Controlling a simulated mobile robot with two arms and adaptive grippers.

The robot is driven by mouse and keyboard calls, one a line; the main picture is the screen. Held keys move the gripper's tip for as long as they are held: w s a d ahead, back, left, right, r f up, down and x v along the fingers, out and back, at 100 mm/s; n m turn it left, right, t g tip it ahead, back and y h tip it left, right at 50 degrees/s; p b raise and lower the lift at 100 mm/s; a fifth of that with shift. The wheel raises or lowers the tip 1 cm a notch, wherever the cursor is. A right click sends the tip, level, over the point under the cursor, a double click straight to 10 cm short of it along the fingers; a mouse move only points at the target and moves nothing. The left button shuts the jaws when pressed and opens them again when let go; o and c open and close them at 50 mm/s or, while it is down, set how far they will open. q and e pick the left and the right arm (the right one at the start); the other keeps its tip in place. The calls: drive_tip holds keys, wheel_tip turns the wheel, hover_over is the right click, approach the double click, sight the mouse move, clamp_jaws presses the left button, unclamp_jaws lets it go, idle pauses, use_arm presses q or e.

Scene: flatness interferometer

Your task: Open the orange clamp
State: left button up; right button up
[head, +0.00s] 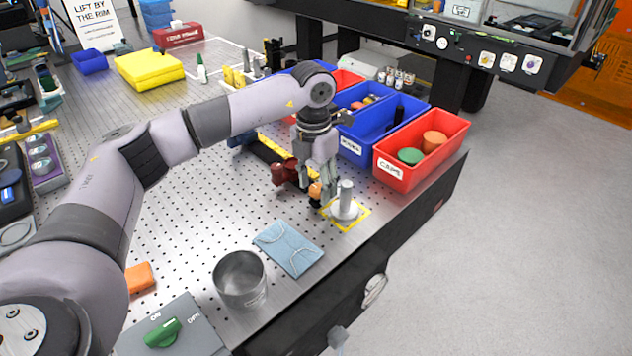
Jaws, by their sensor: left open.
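My left gripper (318,182) reaches down over the far right part of the perforated metal table, its fingers apart. A small orange part with black (315,191), which looks like the orange clamp, sits at the fingertips; the fingers partly hide it, and I cannot tell if they touch it. A dark red rounded part (284,172) is just left of it, beside a black and yellow bar (268,150). A grey post on a round white base (345,207) stands in a yellow-marked square to the right. My right gripper is not in view.
A red bin (440,123) with green and orange pieces and a blue bin (372,140) stand behind right. A blue cloth (288,247), a metal cup (240,281), an orange block (140,277) and a green-knobbed switch box (163,332) are nearer. The table's right edge is close.

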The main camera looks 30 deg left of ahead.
sight(314, 187)
use_arm(q)
wheel_tip(314, 187, up, 12)
drive_tip(key=shift+a, duration=0.2)
idle(0.7)
